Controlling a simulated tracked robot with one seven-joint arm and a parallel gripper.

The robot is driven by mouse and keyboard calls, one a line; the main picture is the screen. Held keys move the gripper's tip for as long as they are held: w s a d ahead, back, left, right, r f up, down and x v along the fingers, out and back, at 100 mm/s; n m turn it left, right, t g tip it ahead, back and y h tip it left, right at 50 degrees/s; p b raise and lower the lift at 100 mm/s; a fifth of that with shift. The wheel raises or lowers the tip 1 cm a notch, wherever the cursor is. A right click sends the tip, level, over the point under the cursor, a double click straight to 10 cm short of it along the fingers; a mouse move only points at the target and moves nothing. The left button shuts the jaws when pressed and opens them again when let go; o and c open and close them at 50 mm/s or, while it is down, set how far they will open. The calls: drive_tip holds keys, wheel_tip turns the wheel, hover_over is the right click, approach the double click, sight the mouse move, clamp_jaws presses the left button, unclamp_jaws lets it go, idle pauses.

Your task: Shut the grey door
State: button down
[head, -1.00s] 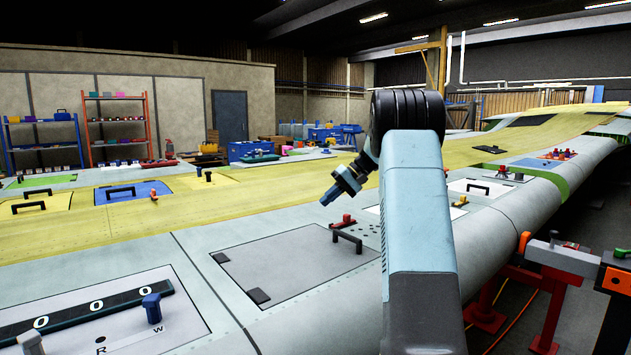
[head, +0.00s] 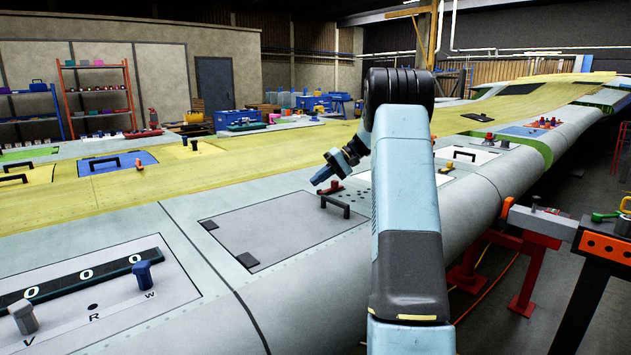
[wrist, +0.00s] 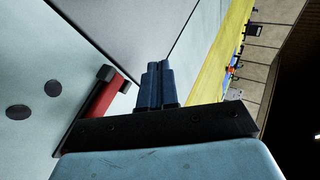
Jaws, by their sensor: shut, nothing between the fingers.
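The grey door (head: 285,225) is a flat hatch panel in the wing's upper surface. It has two dark hinges on its left side and a black bar handle (head: 335,205) near its right edge. It looks about level with the skin; I cannot tell whether it is fully seated. A red latch (head: 332,187) sits at the door's far edge and shows in the wrist view (wrist: 103,100), left of my fingers. My gripper (head: 318,178) is shut and empty, just above and left of the latch in the head view; its fingertips (wrist: 157,67) are together.
A panel with white zeros and two knobs (head: 90,290) lies nearer, at left. Other hatches with handles are farther along, such as a blue one (head: 120,162). A bench (head: 605,243) with tools stands at right, off the wing's edge. Small dark holes (wrist: 18,112) mark the skin.

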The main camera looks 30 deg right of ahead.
drive_tip(key=r, duration=0.4)
drive_tip(key=shift+s+d+r, duration=0.1)
drive_tip(key=shift+d, duration=0.2)
drive_tip(key=v, duration=0.9)
drive_tip(key=shift+d+f, duration=0.3)
drive_tip(key=shift+d, duration=0.05)
